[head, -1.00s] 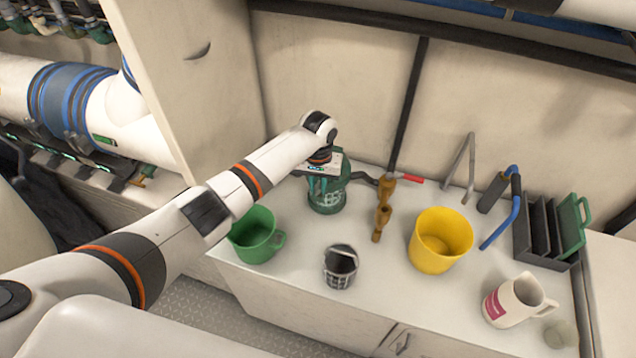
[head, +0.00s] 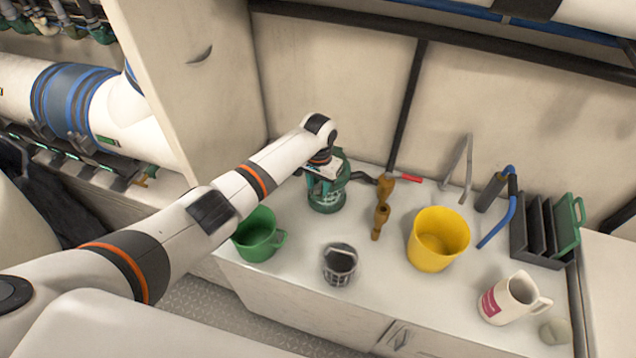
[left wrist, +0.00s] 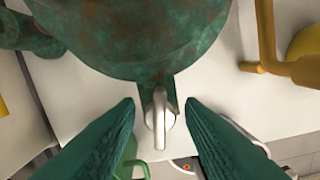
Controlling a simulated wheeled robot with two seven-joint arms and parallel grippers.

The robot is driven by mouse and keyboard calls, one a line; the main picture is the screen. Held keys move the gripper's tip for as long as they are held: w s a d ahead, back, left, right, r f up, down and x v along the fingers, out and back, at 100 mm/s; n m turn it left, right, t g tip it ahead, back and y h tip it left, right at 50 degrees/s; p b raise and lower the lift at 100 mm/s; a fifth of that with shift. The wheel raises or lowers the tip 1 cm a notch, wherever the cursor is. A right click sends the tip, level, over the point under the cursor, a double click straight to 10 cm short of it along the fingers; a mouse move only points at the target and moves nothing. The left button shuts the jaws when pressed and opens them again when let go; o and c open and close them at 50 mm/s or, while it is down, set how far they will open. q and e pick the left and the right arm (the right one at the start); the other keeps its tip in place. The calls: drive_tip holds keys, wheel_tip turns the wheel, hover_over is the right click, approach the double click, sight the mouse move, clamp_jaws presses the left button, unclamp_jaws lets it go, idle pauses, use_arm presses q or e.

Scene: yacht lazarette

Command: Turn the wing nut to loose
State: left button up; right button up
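The wing nut (left wrist: 159,118) is a silver piece with a long flat wing, seen on a stem at the edge of a weathered green metal body. That green body (left wrist: 150,30) fills the top of the left wrist view. In the head view the green strainer (head: 328,201) stands at the back left of the counter, its top partly hidden by my gripper. My left gripper (left wrist: 160,106) has its two dark green fingers apart, one on each side of the wing nut, with gaps on both sides. In the head view the left gripper (head: 320,181) is at the strainer. My right gripper is not in view.
On the white counter (head: 300,235) stand a green bucket (head: 256,236), a dark mesh basket (head: 339,266), a yellow bucket (head: 438,240), a white jug (head: 508,301) and a brown pipe fitting (head: 382,213). A grey rack (head: 540,240) stands at right. The wall is close behind the strainer.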

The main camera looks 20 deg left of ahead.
sight(318, 185)
use_arm(q)
drive_tip(key=shift+o, duration=0.2)
wheel_tip(318, 185, up, 12)
drive_tip(key=b, duration=0.1)
drive_tip(key=shift+b, duration=0.4)
idle(0.4)
